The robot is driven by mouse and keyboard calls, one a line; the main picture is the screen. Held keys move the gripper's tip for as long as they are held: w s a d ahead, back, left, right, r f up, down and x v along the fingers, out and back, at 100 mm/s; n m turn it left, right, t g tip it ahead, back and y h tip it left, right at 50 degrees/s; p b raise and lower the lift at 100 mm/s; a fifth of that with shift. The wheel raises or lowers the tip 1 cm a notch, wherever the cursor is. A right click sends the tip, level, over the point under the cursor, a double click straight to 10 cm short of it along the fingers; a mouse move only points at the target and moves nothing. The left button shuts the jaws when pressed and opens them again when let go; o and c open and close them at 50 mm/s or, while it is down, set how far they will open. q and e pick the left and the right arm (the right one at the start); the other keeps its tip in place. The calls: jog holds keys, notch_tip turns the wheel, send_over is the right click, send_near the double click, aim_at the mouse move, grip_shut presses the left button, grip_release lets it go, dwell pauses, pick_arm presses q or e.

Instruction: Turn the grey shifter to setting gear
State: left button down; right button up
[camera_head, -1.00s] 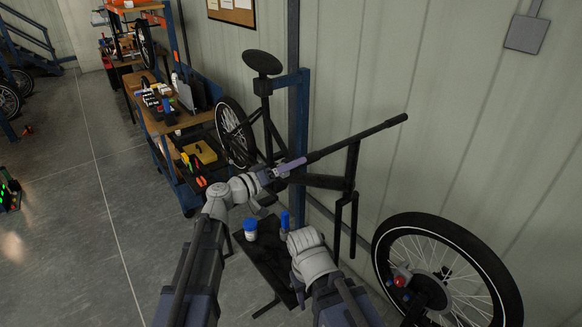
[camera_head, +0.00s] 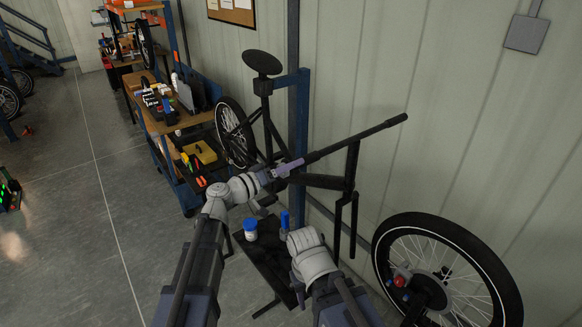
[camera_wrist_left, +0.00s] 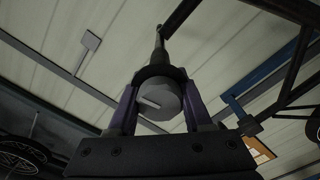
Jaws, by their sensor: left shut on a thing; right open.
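The grey shifter (camera_wrist_left: 160,98) is a round knob with a pale line on its face, seen close up in the left wrist view. It sits at the end of the dark handlebar (camera_head: 357,137). My left gripper (camera_head: 289,168) reaches the near end of the bar in the head view. In the left wrist view its purple-grey fingers stand on both sides of the knob and are shut on it. The pale line runs slantwise, slightly down to the right. I cannot read any gear marks.
A dark bike frame hangs on a blue post (camera_head: 299,120) by the wall. A loose wheel (camera_head: 378,262) stands at the lower right. A dark tray (camera_head: 268,262) with a blue-capped jar (camera_head: 250,229) is below my arms. Open floor lies left.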

pick_arm(q)
jog(key=shift+n, duration=0.4)
jog(key=n, duration=0.3)
jog(key=shift+n, duration=1.9)
jog(key=shift+c, duration=1.6)
grip_release()
jog(key=v, duration=0.7)
jog(key=shift+s+a, duration=0.25)
jog(key=shift+a, duration=0.05)
